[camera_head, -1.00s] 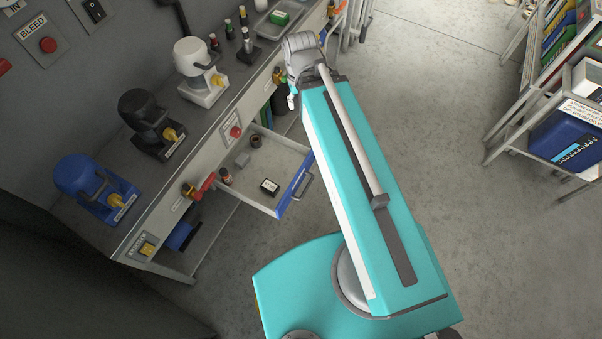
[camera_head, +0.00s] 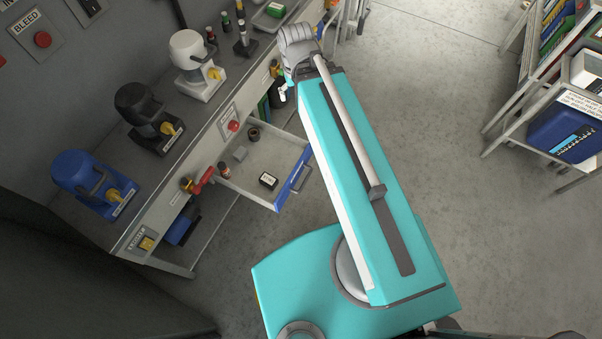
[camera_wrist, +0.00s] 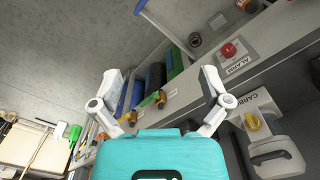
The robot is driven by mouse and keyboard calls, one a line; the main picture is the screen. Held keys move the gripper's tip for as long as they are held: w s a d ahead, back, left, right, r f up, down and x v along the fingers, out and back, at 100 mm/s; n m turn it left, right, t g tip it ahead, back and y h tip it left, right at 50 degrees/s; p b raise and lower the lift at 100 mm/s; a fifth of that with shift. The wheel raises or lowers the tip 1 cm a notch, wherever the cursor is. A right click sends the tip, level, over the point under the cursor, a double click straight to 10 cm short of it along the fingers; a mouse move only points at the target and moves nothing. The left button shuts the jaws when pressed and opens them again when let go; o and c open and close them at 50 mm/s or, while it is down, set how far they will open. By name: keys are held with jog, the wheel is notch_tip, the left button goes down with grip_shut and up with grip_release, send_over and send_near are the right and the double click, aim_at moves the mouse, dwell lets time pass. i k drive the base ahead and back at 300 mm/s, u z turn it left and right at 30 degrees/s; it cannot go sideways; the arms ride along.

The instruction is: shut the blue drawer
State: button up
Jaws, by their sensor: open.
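The blue drawer stands open from the workbench; its blue front (camera_head: 294,178) with a grey handle shows in the head view, and its tray holds a few small items. In the wrist view a blue strip of the drawer (camera_wrist: 141,6) and part of its inside show at the top edge. My gripper (camera_wrist: 160,88) is open and empty, its two fingers spread in the wrist view. In the head view the gripper end is small and mostly hidden by my arm, beyond the drawer's far side. I see no contact between gripper and drawer.
A shelf with a blue bin (camera_head: 568,134) stands right. Floor between is clear.

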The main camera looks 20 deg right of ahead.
aim_at(283, 156)
jog(key=z, duration=1)
jog(key=k, duration=1)
jog(key=u, duration=1.25)
